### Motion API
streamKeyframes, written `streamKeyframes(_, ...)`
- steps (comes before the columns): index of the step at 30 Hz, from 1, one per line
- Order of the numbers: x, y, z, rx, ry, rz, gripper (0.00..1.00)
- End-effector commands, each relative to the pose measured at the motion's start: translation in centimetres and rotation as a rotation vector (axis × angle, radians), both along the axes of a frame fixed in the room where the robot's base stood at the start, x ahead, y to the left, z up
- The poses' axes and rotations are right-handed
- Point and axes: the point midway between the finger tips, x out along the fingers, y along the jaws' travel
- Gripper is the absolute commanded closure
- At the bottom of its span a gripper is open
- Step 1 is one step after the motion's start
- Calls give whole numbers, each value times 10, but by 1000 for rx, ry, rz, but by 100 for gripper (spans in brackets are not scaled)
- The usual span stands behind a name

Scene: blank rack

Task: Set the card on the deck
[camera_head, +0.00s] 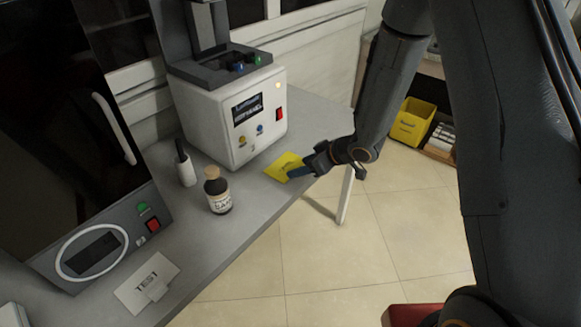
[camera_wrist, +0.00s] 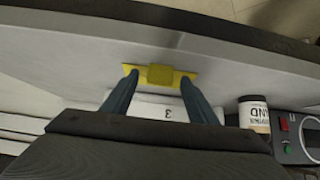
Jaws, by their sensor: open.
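A yellow card (camera_head: 283,166) with a raised block lies flat on the grey table near its front edge, and it also shows in the wrist view (camera_wrist: 160,74). My gripper (camera_head: 299,172) is at the card from the right. In the wrist view my gripper (camera_wrist: 159,80) is open, with its two blue fingers on either side of the card's block; whether they touch it is unclear. A white machine (camera_head: 250,125) stands behind the card, with a dark deck (camera_head: 218,72) on top. A white card marked TEST (camera_head: 147,282) lies front left.
A brown bottle (camera_head: 217,191) and a white bottle with a dark top (camera_head: 185,165) stand left of the yellow card. A dark-doored machine (camera_head: 105,245) fills the left. A yellow bin (camera_head: 412,122) is at the back right. Tiled floor lies beyond the table's edge.

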Motion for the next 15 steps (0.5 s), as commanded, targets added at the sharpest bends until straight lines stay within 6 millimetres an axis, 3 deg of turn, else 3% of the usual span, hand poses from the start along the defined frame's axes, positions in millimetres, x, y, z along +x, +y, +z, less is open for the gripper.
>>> streamKeyframes(3, 0, 0, 0, 0, 0, 0, 50)
streamKeyframes(10, 0, -1, 0, 0, 1, -1, 89)
streamKeyframes(12, 0, -1, 0, 0, 1, -1, 94)
streamKeyframes(15, 0, -1, 0, 0, 1, -1, 94)
